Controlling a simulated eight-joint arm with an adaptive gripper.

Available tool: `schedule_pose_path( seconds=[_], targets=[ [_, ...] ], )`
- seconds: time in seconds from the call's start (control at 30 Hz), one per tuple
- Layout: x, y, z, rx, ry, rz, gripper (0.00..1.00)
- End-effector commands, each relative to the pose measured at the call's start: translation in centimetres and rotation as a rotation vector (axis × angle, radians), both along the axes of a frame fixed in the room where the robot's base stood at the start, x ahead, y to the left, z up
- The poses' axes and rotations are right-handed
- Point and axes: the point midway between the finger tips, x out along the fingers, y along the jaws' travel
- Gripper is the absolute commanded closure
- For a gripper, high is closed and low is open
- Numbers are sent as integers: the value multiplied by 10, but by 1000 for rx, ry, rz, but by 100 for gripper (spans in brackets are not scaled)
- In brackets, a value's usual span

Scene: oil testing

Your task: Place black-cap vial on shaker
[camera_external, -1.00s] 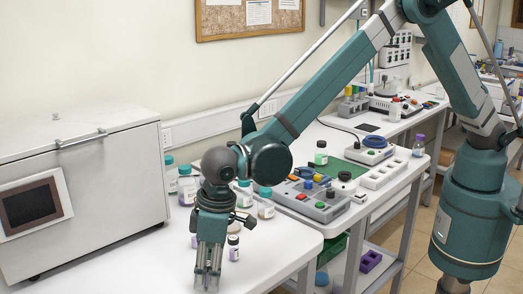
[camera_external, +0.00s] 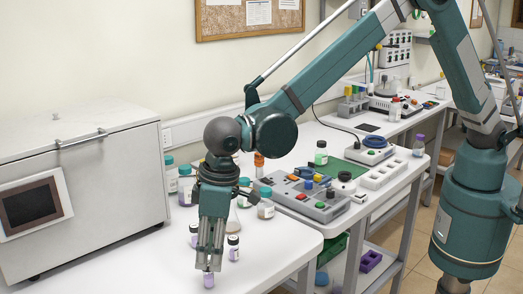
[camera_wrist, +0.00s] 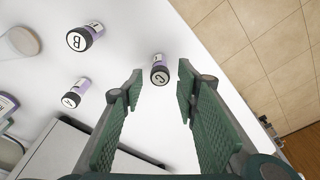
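Three small purple-labelled vials with dark-sided, lettered caps stand on the white bench. The vial marked C (camera_wrist: 159,72) is just beyond and between my fingertips; it shows below my gripper in the external view (camera_external: 209,279). The vial marked B (camera_wrist: 82,39) has a black cap and stands apart from my fingers; another vial (camera_wrist: 75,94) stands lower left of it. My gripper (camera_external: 208,264) points down above the bench. Its green-padded fingers (camera_wrist: 158,84) are apart with nothing held. I cannot tell for sure which bench device is the shaker.
A grey device with coloured blocks (camera_external: 322,208) stands at the bench's right edge. A white box with a blue top (camera_external: 368,155) stands farther back. Capped bottles (camera_external: 186,187) stand behind my gripper. A large white cabinet (camera_external: 105,180) fills the left.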

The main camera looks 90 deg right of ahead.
Motion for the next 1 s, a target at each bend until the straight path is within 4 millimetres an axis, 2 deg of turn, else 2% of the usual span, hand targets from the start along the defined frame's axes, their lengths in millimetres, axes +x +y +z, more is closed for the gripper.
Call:
schedule_pose_path(
  seconds=[0.2,0.4,1.0],
  targets=[
    [-5,0,32,0,0,0,69],
    [-8,0,51,0,0,0,69],
    [-9,0,57,0,0,0,69]
  ],
)
